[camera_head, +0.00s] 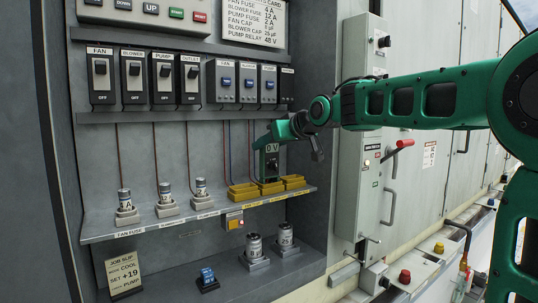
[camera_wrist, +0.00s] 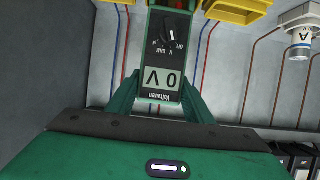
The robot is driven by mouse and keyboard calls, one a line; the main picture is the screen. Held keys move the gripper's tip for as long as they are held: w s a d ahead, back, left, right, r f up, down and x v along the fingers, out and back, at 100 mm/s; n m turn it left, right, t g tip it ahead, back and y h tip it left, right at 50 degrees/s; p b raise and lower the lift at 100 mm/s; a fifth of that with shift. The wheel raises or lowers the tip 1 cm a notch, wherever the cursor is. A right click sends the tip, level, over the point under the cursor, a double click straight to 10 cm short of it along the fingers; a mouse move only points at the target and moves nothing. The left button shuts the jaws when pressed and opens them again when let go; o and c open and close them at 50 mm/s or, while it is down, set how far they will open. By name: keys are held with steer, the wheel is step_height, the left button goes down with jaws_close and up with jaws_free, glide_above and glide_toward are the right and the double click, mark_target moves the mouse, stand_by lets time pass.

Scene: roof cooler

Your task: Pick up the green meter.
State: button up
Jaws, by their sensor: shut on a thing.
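The green meter (camera_wrist: 163,85) is a small upright box with a pale display reading "0 V" and a dark dial; it appears upside down in the wrist view. My gripper (camera_wrist: 158,100) has a green finger on each side of the meter and is shut on it. In the head view the meter (camera_head: 269,162) is at the end of my arm, in front of the cabinet's back wall and above the yellow trays. My gripper (camera_head: 285,132) is over its top. I cannot tell whether the meter's lower end touches anything.
Yellow trays (camera_head: 271,187) stand on the shelf (camera_head: 100,231) just below the meter. Several fuses (camera_head: 165,192) stand in holders to the left. Switches (camera_head: 163,77) line the wall above. A grey panel with a red-handled lever (camera_head: 398,149) is at the right.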

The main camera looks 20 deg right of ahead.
steer(key=r, duration=0.2)
steer(key=shift+s+a+r, duration=0.2)
steer(key=shift+a+r, duration=0.2)
steer(key=s+a+r, duration=0.5)
steer(key=a+r, duration=0.1)
steer(key=a, duration=0.3)
steer(key=shift+s+a+r, duration=0.15)
steer(key=shift+s+r, duration=0.05)
steer(key=shift+s, duration=0.1)
